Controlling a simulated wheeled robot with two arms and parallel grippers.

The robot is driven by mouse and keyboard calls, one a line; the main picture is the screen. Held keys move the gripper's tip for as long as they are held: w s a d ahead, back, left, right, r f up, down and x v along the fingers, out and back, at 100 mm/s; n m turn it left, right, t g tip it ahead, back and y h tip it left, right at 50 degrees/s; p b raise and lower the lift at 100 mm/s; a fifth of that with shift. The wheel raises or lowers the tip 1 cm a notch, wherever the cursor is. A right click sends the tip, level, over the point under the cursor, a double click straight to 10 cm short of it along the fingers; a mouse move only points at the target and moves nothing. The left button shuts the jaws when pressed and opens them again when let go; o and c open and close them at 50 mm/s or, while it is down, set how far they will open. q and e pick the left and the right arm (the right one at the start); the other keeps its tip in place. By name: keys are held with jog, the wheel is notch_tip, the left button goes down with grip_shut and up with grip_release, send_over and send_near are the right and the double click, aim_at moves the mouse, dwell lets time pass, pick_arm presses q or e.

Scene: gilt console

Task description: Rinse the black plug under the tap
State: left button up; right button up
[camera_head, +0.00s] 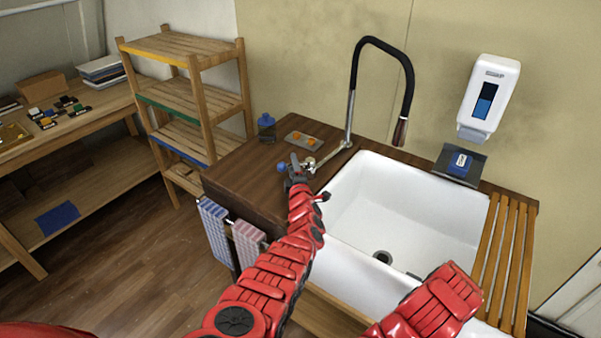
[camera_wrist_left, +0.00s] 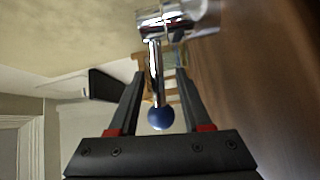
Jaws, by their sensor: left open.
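The tap (camera_head: 381,45) has a black arched hose with a metal-ended spout hanging over the white sink (camera_head: 350,205). Its chrome valve (camera_head: 310,163) sits at the sink's left rear, by my left gripper (camera_head: 296,168). In the left wrist view the open left gripper (camera_wrist_left: 160,85) has the chrome lever (camera_wrist_left: 154,72) with its blue ball end (camera_wrist_left: 161,118) between its fingers; I cannot tell whether they touch it. No water shows at the spout.
A wooden slatted rack (camera_head: 505,255) covers the sink's right side.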

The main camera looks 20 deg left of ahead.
pick_arm(q)
jog(key=shift+r, duration=0.15)
jog(key=shift+c, duration=0.3)
grip_shut()
dwell(1.1)
